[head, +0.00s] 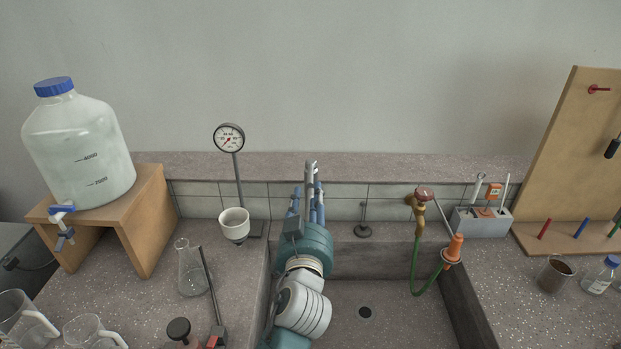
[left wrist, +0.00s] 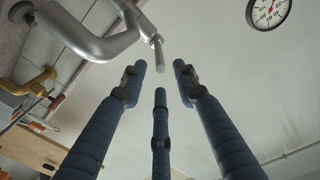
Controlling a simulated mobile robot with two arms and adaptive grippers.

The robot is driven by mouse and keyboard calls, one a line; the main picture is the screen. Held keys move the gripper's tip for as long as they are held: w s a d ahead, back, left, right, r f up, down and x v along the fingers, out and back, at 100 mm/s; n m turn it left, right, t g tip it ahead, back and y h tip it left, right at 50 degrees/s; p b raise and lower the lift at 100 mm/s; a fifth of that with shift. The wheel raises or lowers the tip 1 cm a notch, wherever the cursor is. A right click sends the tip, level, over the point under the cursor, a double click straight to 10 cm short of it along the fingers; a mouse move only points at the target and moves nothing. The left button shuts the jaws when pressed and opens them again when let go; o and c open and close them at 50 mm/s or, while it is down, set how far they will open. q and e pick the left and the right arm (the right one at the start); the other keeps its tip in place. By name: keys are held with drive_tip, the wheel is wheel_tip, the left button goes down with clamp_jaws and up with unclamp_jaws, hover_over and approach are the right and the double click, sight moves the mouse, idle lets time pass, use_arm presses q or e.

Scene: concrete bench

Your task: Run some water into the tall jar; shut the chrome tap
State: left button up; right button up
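The chrome tap (head: 311,166) stands at the back of the sink, mostly hidden behind my left arm. In the left wrist view its thick curved pipe (left wrist: 98,45) fills the upper left, with a thin rod (left wrist: 158,52) pointing toward the fingers. My left gripper (head: 307,197) is raised in front of the tap. In the left wrist view its blue fingers (left wrist: 159,75) are spread, with nothing between them. The rod's end lies just beyond the fingertips, seemingly apart from them. I cannot make out a tall jar; my arm hides part of the sink. My right gripper is not in view.
The sink (head: 395,300) is open right of my arm. A brass tap (head: 420,215) with a green hose stands at its right. A conical flask (head: 191,270), a gauge stand (head: 237,170) and glass jugs (head: 88,333) stand left; a large bottle (head: 80,150) sits on a wooden stand.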

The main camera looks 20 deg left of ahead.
sight(311, 178)
use_arm(q)
drive_tip(key=p+x, duration=0.1)
drive_tip(key=x, duration=0.6)
drive_tip(key=shift+w+a+f, duration=0.1)
drive_tip(key=shift+w, duration=0.05)
clamp_jaws()
